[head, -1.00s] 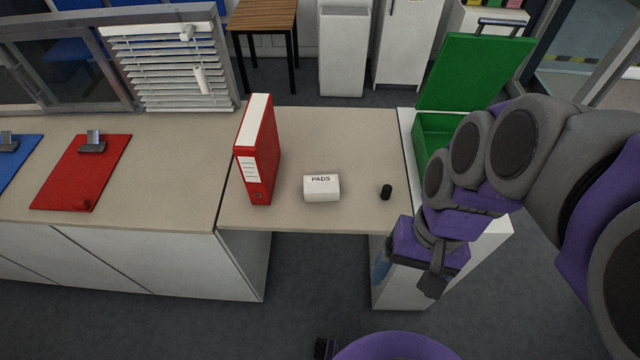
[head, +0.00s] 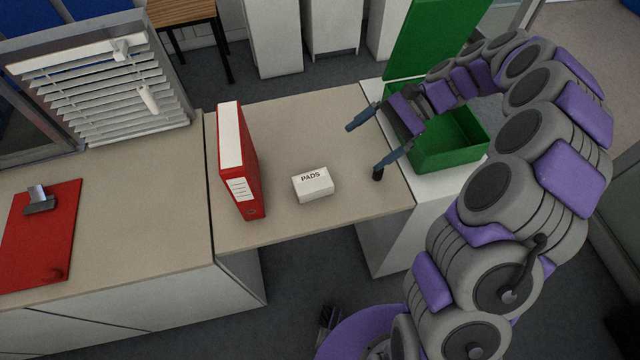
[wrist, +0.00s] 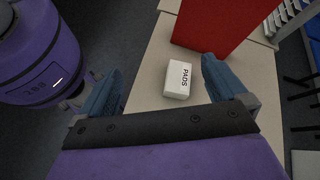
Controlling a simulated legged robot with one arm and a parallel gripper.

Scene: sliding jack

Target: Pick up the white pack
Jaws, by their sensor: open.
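The white pack (head: 312,184), a small box marked "PADS", lies on the beige desk (head: 290,125) to the right of a red binder. In the wrist view the white pack (wrist: 178,79) shows between and beyond my two blue fingertips. My gripper (head: 364,148) is open and empty. In the head view it is above the right part of the desk, to the right of the pack and apart from it, with its fingers pointing left toward it.
The red binder (head: 237,160) stands upright just left of the pack. A small black object (head: 378,173) is by my lower finger. An open green case (head: 450,145) sits on a white cabinet at right. A red clipboard (head: 42,235) lies at left.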

